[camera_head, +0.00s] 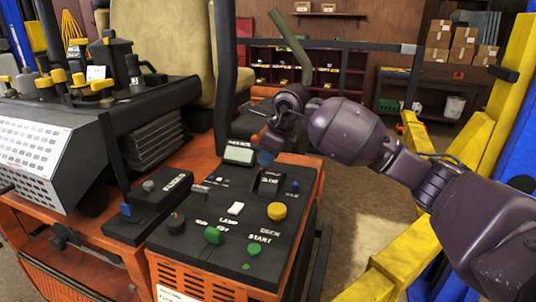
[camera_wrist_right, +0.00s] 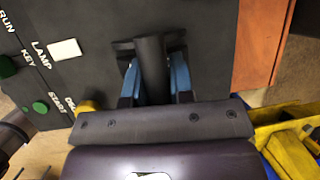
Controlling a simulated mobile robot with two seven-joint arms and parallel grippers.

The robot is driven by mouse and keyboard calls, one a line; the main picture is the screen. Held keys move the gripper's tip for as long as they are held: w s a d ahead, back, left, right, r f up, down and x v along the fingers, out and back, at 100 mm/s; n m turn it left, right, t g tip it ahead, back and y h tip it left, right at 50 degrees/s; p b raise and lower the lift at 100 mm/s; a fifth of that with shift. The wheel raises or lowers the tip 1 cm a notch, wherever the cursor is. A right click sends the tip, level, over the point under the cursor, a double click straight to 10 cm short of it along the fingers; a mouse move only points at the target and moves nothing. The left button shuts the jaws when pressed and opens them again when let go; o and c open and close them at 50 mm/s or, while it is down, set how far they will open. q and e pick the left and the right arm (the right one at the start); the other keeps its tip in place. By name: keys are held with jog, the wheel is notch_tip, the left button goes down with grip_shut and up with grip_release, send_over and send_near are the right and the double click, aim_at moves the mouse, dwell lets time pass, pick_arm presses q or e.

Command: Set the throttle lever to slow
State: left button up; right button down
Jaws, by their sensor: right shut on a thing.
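The black control panel (camera_head: 200,258) on the orange mower spans the lower middle of the head view, and its labelled face (camera_wrist_right: 90,25) fills the upper left of the wrist view. My right gripper (camera_head: 266,150) is over the panel's far right part, by a slot lettered like "SLOW". In the right wrist view, the blue-padded fingers (camera_wrist_right: 154,82) are shut around a dark grey lever (camera_wrist_right: 151,62) that stands up from the panel. In the head view the gripper largely hides this lever, so I cannot tell its exact setting. My left gripper is out of view.
A yellow knob (camera_head: 277,211), a white lamp switch (camera_head: 236,208), a green key knob (camera_head: 213,236) and a small display (camera_head: 240,153) sit close by on the panel. A tall black post (camera_head: 225,70) stands behind it. Yellow lift beams (camera_head: 480,140) stand at right.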

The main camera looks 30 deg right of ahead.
jog(key=shift+d, duration=0.1)
jog(key=s+a+t+h+b, duration=0.1)
jog(key=a+h+b, duration=0.1)
jog(key=b, duration=0.1)
jog(key=shift+s+f+n+t, duration=0.1)
jog(key=shift+s+n+t, duration=0.2)
jog(key=shift+t, duration=0.1)
jog(key=shift+s+a+f+b, duration=0.25)
jog(key=shift+s+a+b, duration=0.4)
jog(key=shift+b, duration=0.05)
jog(key=shift+s+a+f, duration=0.1)
jog(key=shift+s+a, duration=0.15)
jog(key=shift+a, duration=0.1)
jog(key=shift+s, duration=0.1)
jog(key=c, duration=1)
grip_release()
jog(key=shift+c, duration=0.2)
